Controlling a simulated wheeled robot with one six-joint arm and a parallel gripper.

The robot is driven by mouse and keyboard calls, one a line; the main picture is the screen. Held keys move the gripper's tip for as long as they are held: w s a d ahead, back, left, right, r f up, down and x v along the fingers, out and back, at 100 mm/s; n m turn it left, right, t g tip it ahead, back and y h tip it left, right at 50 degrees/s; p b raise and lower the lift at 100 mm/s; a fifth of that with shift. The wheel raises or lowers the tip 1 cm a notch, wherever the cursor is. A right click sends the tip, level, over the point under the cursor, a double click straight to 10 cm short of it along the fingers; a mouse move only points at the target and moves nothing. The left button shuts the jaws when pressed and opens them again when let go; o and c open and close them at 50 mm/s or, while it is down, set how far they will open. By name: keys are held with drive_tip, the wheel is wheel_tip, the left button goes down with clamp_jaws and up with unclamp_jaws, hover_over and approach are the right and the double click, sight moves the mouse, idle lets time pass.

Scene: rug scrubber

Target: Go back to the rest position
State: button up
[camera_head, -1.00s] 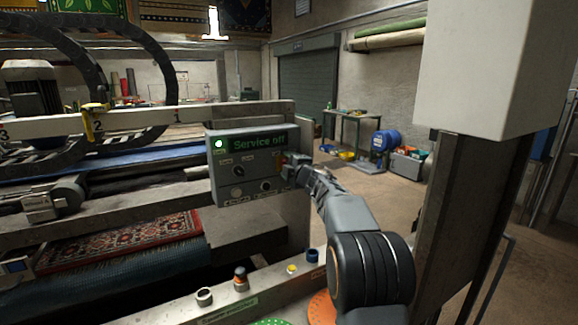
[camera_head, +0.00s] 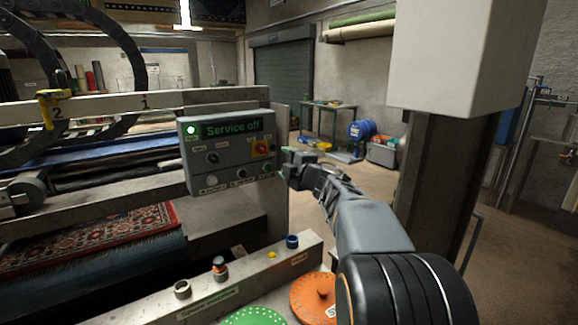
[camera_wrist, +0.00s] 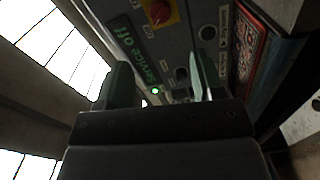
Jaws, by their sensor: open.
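My gripper (camera_head: 288,168) is in the head view, at the right side of the grey control box (camera_head: 200,160). It is apart from the box, as far as I can tell, and its fingers are open with nothing between them. In the wrist view the two fingers (camera_wrist: 160,92) stand apart in front of the control panel (camera_wrist: 182,45). The panel's display reads "Service off" and a green lamp (camera_head: 191,130) is lit. A red knob on a yellow plate (camera_head: 261,147) shows in the head view, and this red knob also shows in the wrist view (camera_wrist: 158,12).
A red patterned rug (camera_head: 90,238) lies in the machine at the left. A ledge with several caps (camera_head: 215,290) and an orange lid (camera_head: 318,296) are below my arm. A blue drum (camera_head: 362,130) and a table (camera_head: 328,108) stand at the back.

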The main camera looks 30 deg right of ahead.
drive_tip(key=shift+s, duration=0.35)
idle(0.3)
